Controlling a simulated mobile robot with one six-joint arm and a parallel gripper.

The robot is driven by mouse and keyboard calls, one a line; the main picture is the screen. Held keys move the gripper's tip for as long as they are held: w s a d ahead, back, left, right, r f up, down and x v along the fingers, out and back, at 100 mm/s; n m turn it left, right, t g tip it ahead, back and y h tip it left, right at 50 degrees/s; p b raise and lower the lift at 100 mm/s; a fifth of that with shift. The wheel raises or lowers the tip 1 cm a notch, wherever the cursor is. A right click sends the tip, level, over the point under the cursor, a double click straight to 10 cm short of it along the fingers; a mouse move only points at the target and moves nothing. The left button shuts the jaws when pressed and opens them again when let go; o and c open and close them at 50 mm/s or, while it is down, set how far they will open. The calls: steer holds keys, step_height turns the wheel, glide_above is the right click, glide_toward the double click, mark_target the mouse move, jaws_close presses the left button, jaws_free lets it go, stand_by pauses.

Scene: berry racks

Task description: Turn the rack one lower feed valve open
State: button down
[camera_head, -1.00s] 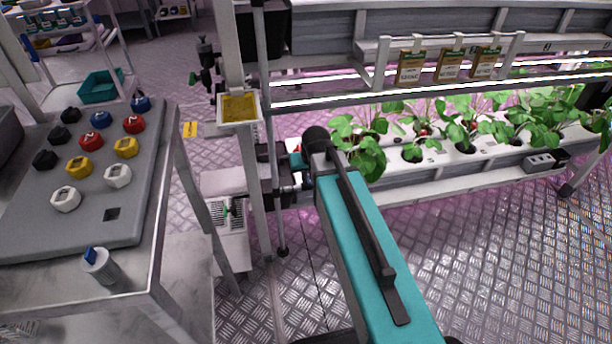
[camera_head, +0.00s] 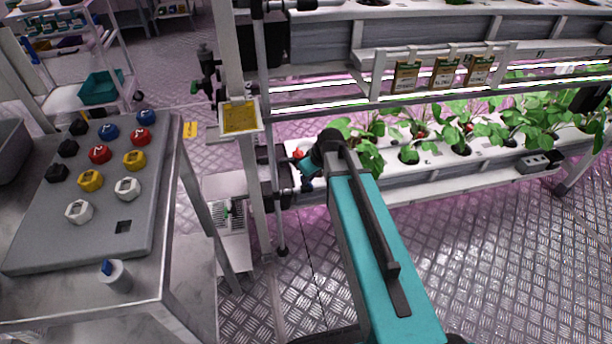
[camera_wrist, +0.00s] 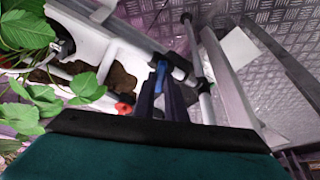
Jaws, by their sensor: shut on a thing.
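The lower feed valve shows in the wrist view as a blue handle (camera_wrist: 160,76) beside a black fitting on a pale pipe. My gripper (camera_wrist: 160,92) has its two dark fingers closed around this blue handle. The handle's lower part is hidden between the fingers, and I cannot tell its exact angle. In the head view my arm reaches to the left end of rack one's lower trough (camera_head: 420,174), and the wrist covers the valve there. A red part (camera_wrist: 123,108) sits just left of the fingers and also shows in the head view (camera_head: 298,153).
Strawberry plants (camera_head: 510,120) fill the trough to the right; their leaves (camera_wrist: 30,35) come close to the gripper. A rack post with a yellow card (camera_head: 240,117) stands left of the wrist. A cart with a grey board of coloured knobs (camera_head: 55,235) stands at left. The floor in front is clear.

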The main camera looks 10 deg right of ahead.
steer(key=n, duration=0.2)
steer(key=n+g+y+p, duration=0.1)
steer(key=n, duration=0.1)
steer(key=n+p, duration=0.1)
steer(key=shift+w+d+n+g+y, duration=0.15)
steer(key=shift+w+n+g+y, duration=0.15)
steer(key=shift+n+y, duration=0.1)
steer(key=n+g, duration=0.1)
steer(key=n, duration=0.1)
steer(key=n+g+p, duration=0.1)
steer(key=n, duration=0.2)
steer(key=shift+w+d+y, duration=0.1)
steer(key=shift+w+y, duration=0.05)
steer(key=shift+y, duration=0.25)
steer(key=shift+n, duration=0.4)
steer(key=c, duration=1.8)
jaws_free()
steer(key=p+v, duration=0.1)
steer(key=v, duration=0.6)
steer(key=shift+r, duration=0.25)
